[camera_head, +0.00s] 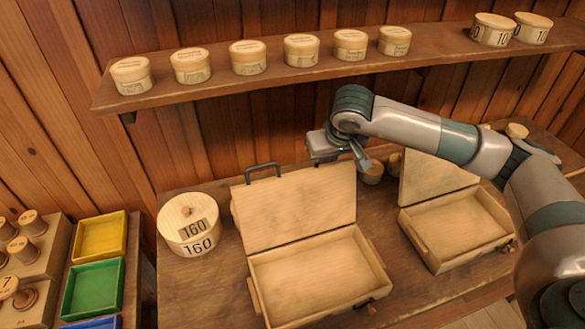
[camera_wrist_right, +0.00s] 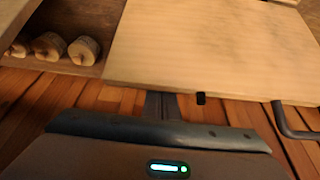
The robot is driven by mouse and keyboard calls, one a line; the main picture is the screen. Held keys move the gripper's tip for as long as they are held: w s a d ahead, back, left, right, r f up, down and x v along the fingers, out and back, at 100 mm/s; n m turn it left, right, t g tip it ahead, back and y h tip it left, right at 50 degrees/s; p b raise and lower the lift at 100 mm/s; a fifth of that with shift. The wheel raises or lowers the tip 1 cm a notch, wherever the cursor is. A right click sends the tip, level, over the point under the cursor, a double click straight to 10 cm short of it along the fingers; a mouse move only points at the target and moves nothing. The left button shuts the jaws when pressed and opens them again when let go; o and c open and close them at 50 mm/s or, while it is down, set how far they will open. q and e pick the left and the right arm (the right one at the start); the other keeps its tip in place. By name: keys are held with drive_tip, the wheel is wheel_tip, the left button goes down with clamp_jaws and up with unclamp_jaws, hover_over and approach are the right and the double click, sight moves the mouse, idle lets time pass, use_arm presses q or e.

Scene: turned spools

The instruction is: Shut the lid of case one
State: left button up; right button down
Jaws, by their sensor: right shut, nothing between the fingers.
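Two wooden cases stand open on the bench. The left case (camera_head: 318,272) has its lid (camera_head: 297,208) raised and leaning back, with a dark handle (camera_head: 262,167) on its top edge. The right case (camera_head: 462,228) also has its lid (camera_head: 432,178) raised. I see no number on either case. My right gripper (camera_head: 364,162) is shut and empty, beside the upper right corner of the left case's lid. In the right wrist view, its fingers (camera_wrist_right: 162,104) are close to the lid's edge (camera_wrist_right: 210,50); contact is unclear. My left gripper is out of view.
A round box marked 160 (camera_head: 190,226) stands left of the left case. A shelf (camera_head: 280,80) with several round boxes runs above. Yellow (camera_head: 99,238) and green (camera_head: 93,289) trays are at left. Small spools (camera_wrist_right: 50,46) lie behind the cases.

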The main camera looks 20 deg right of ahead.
sight(335, 193)
drive_tip(key=shift+s, duration=0.25)
drive_tip(key=shift+s+a+b, duration=0.1)
drive_tip(key=shift+s+b, duration=1.3)
drive_tip(key=shift+s, duration=2.6)
drive_tip(key=shift+w, duration=0.1)
wheel_tip(335, 193, up, 8)
drive_tip(key=p, duration=0.2)
drive_tip(key=shift+p, duration=0.35)
drive_tip(key=shift+r, duration=0.1)
